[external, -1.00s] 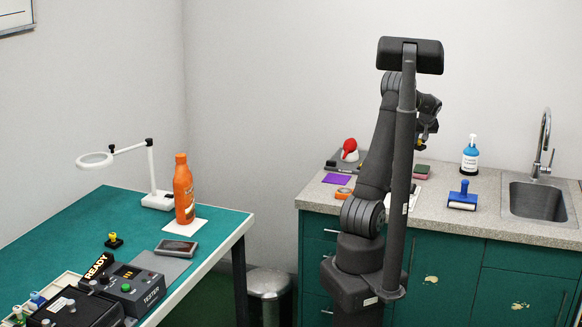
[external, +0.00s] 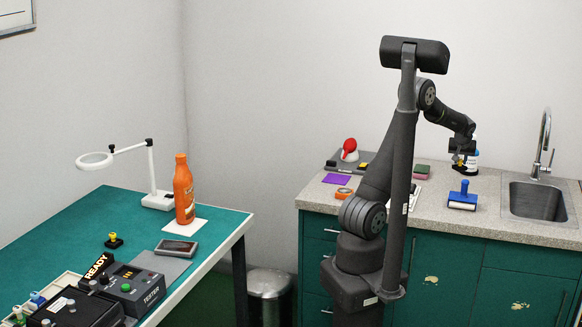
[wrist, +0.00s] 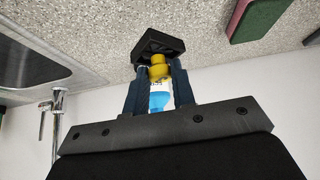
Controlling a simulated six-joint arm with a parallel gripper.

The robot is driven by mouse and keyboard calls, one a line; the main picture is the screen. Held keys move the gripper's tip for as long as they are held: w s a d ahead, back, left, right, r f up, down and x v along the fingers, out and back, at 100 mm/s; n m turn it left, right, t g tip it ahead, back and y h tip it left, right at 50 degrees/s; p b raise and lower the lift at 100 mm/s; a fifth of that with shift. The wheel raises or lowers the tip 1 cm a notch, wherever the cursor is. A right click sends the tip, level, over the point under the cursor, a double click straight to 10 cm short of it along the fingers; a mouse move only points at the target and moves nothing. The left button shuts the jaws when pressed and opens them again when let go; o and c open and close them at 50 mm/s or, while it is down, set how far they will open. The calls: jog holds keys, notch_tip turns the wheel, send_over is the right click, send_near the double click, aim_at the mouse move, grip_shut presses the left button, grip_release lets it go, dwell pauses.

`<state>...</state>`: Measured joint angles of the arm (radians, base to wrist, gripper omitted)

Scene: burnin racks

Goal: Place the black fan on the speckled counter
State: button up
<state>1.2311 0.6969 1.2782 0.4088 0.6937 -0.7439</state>
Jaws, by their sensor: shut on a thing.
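My gripper (external: 463,153) is shut on the yellow knob of the black fan (external: 466,167), a small square black piece. In the wrist view the fan (wrist: 158,44) hangs past the fingertips of my gripper (wrist: 157,80), with the yellow knob between the dark fingers. The speckled counter (external: 492,190) lies below it; its surface also fills the top of the wrist view (wrist: 100,30). The fan appears held above the counter, apart from it, in front of the blue spray bottle (external: 472,161), which it and my gripper partly hide. The exact gap is unclear.
The sink (external: 538,202) and tap (external: 544,145) are to the right. A green-and-red sponge (external: 422,171) lies left. Another black piece with a yellow knob (external: 113,241) sits on the green table.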

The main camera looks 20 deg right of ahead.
jog(key=w+f, duration=0.2)
jog(key=w, duration=0.1)
jog(key=w+f, duration=0.1)
jog(key=w, duration=0.1)
jog(key=shift+d, duration=0.1)
jog(key=shift+f, duration=1.95)
jog(key=shift+f, duration=0.1)
jog(key=o, duration=1)
jog(key=v, duration=1.2)
